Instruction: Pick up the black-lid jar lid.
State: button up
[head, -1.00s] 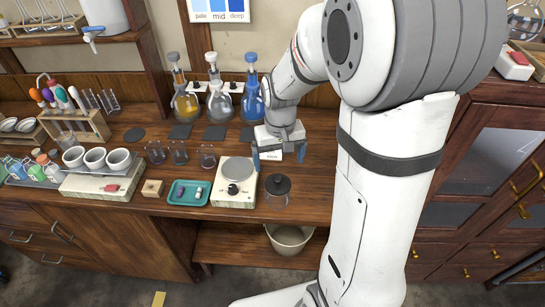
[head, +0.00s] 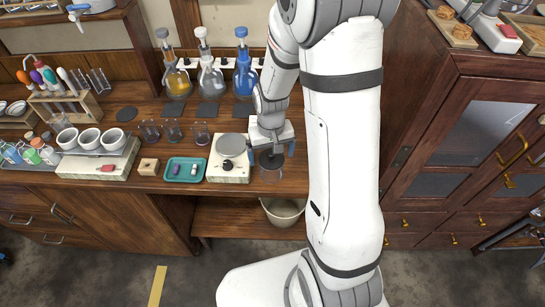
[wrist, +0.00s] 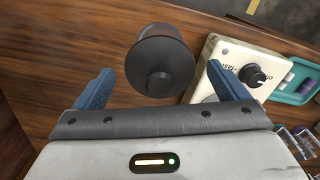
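The black jar lid (head: 271,161) is round and dark, with a small knob on top. In the head view it is at the right part of the bench, partly hidden by my gripper (head: 271,151). In the wrist view the lid (wrist: 160,62) lies ahead, between the lines of the two blue fingers. My gripper (wrist: 161,72) is open and empty above the lid, with a finger to either side in that view. I cannot tell the remaining height. The jar under the lid is mostly hidden.
A cream stirrer (head: 228,168) with a dial stands close left of the lid; it also shows in the wrist view (wrist: 240,75). A teal tray (head: 186,170) lies further left. Flasks, including a blue one (head: 245,78), stand behind. A bin (head: 283,211) is below the bench.

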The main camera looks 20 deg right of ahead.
jog(key=c, duration=1)
jog(key=shift+r, duration=0.1)
jog(key=shift+c, duration=0.2)
